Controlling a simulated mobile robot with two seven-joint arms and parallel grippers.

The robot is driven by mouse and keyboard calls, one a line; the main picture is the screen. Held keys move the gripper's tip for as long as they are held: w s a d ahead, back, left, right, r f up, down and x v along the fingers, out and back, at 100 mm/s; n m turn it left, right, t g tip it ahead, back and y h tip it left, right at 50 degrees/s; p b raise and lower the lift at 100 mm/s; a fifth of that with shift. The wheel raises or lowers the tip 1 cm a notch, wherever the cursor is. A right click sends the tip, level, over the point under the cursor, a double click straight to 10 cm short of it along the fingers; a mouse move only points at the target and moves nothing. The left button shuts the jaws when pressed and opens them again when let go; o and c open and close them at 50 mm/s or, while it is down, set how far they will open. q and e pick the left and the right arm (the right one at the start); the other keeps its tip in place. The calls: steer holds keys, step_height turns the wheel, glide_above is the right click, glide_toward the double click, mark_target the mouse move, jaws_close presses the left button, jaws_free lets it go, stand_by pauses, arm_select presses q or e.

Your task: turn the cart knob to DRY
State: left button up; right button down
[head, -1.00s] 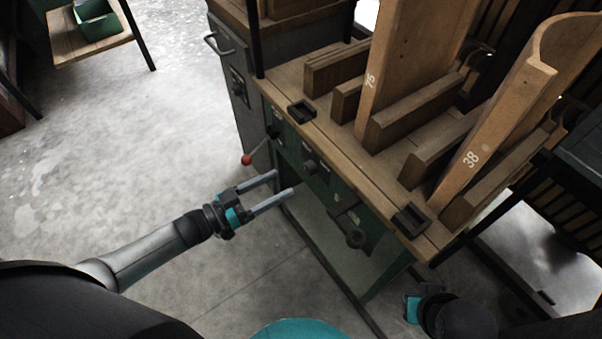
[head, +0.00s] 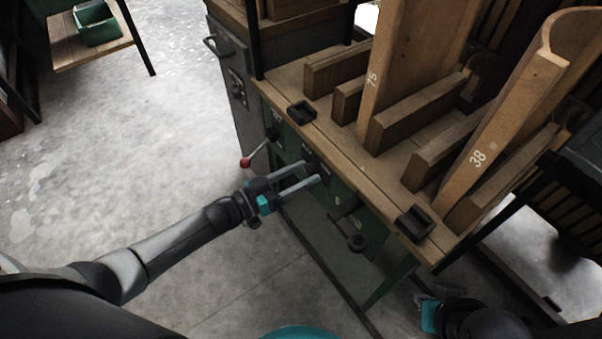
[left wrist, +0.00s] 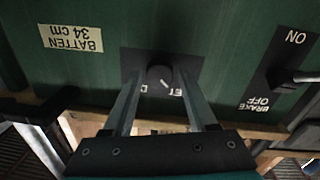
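The cart knob (left wrist: 160,77) is a round black knob on a dark square plate (left wrist: 160,57) on the cart's green front panel, upside down in the left wrist view. A pale mark shows at its edge. The plate's lettering is partly hidden by the fingers; "ET" and a "D" can be read. My left gripper (head: 310,173) is open, its two grey fingers reaching to the panel, one on each side of the knob. Contact with the knob cannot be made out. In the head view the fingers hide the knob. My right gripper (head: 432,306) is low at the right, fingers unclear.
A brake switch (left wrist: 287,80) marked ON and OFF and a label "BATTEN 34 cm" (left wrist: 72,38) flank the plate. A red-tipped lever (head: 246,162) and a dark crank (head: 351,229) stick out from the cart. Its wooden top (head: 330,138) holds upright boards.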

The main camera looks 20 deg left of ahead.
arm_select(q)
jaws_close()
